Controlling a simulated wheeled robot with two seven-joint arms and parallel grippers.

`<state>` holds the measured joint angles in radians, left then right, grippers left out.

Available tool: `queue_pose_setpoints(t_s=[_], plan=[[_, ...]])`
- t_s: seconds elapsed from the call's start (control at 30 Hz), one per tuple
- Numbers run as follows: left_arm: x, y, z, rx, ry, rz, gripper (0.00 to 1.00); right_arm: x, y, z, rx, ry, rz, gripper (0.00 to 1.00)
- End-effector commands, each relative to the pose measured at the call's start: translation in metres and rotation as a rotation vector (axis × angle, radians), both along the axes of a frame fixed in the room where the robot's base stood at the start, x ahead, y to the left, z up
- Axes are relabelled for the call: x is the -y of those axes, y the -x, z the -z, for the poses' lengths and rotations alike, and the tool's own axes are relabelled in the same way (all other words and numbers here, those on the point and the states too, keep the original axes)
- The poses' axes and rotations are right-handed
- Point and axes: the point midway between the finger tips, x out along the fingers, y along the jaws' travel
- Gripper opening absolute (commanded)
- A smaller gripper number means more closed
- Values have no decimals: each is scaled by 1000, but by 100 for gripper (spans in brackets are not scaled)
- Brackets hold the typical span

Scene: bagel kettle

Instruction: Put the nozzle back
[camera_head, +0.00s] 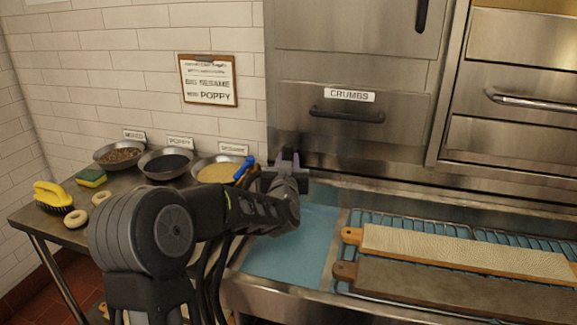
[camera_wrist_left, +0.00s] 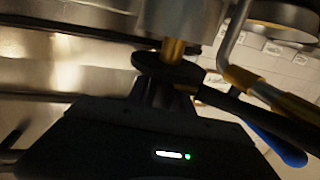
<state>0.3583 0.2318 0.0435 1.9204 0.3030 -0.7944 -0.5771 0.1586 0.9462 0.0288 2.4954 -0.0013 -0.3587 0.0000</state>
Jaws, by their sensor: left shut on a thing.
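My left gripper (camera_head: 287,160) is at the left end of the steel counter, in front of the crumbs drawer. In the left wrist view my left gripper (camera_wrist_left: 160,95) is shut on a dark, round-collared piece (camera_wrist_left: 168,68), which I take to be the nozzle. A brass neck (camera_wrist_left: 173,49) rises from it to a grey metal cylinder (camera_wrist_left: 180,18); I cannot tell whether they are joined. Beside it runs a brass-and-black bar with a blue handle (camera_wrist_left: 278,148), also in the head view (camera_head: 243,168). The nozzle is hard to make out in the head view. My right gripper is not in view.
Bowls of toppings, including the sesame bowl (camera_head: 217,172), stand on the left table with a yellow brush (camera_head: 52,194), a sponge (camera_head: 91,177) and bagels. Two long boards (camera_head: 465,252) lie on wire racks at right. A blue surface (camera_head: 290,250) is partly clear.

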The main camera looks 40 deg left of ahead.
Motion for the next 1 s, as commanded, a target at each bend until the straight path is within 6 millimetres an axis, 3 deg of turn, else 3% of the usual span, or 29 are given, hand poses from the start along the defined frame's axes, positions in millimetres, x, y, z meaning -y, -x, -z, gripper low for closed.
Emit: queue_pose_setpoints(t_s=[0.13, 0.7, 0.73, 1.0], plan=[[-1, -4, 14, 3, -1, 0, 0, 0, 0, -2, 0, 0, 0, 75], [-1, -4, 23, 4, -1, 1, 0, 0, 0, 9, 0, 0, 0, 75], [-1, -4, 24, 2, 0, 1, 28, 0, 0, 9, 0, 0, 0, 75], [-1, -4, 23, 1, -1, 1, 49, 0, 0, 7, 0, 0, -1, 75]])
